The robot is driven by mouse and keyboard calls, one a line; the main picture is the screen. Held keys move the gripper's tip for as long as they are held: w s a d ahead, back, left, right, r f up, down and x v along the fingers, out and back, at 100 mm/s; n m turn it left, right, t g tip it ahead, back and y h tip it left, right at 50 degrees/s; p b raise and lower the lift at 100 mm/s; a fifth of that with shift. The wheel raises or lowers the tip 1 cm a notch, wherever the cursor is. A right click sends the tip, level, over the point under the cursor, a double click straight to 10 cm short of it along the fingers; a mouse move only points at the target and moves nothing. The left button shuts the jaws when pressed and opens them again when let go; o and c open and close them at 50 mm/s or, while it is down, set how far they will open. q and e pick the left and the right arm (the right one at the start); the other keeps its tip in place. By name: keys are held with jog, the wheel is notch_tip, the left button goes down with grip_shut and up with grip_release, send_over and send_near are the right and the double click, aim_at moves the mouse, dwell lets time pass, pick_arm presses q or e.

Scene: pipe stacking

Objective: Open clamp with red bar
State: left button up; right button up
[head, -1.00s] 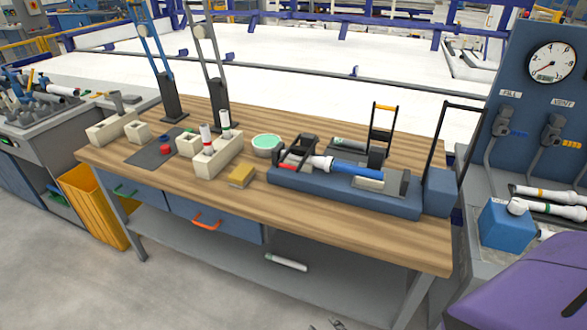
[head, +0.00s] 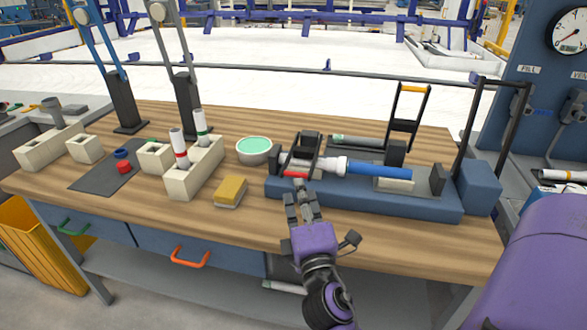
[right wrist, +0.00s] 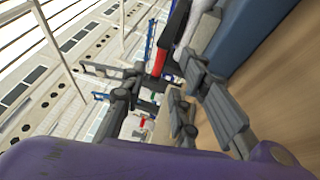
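The clamp (head: 306,148) has a dark frame and a red bar (head: 296,175) at its near side. It lies low over the white pipe at the left end of the blue fixture (head: 360,200). The red bar also shows near the top of the right wrist view (right wrist: 178,22). My right gripper (head: 298,195) is just in front of and below the red bar, fingers pointing at it. Its fingers are apart in the right wrist view (right wrist: 162,78), with nothing held. Whether a fingertip touches the bar cannot be told. My left gripper is not in view.
A second clamp with a yellow bar (head: 413,89) stands upright on the fixture. A blue pipe (head: 378,171) lies along it. A yellow sponge (head: 231,190), a green bowl (head: 254,150) and a pipe rack (head: 193,168) stand to the left. The front strip of tabletop is bare.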

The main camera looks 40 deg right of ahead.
aim_at(295, 174)
jog(key=p+x, duration=0.1)
jog(key=x, duration=0.5)
jog(key=shift+w+d+r, duration=0.1)
jog(key=shift+w+r, duration=0.1)
jog(key=shift+w, duration=0.05)
grip_shut()
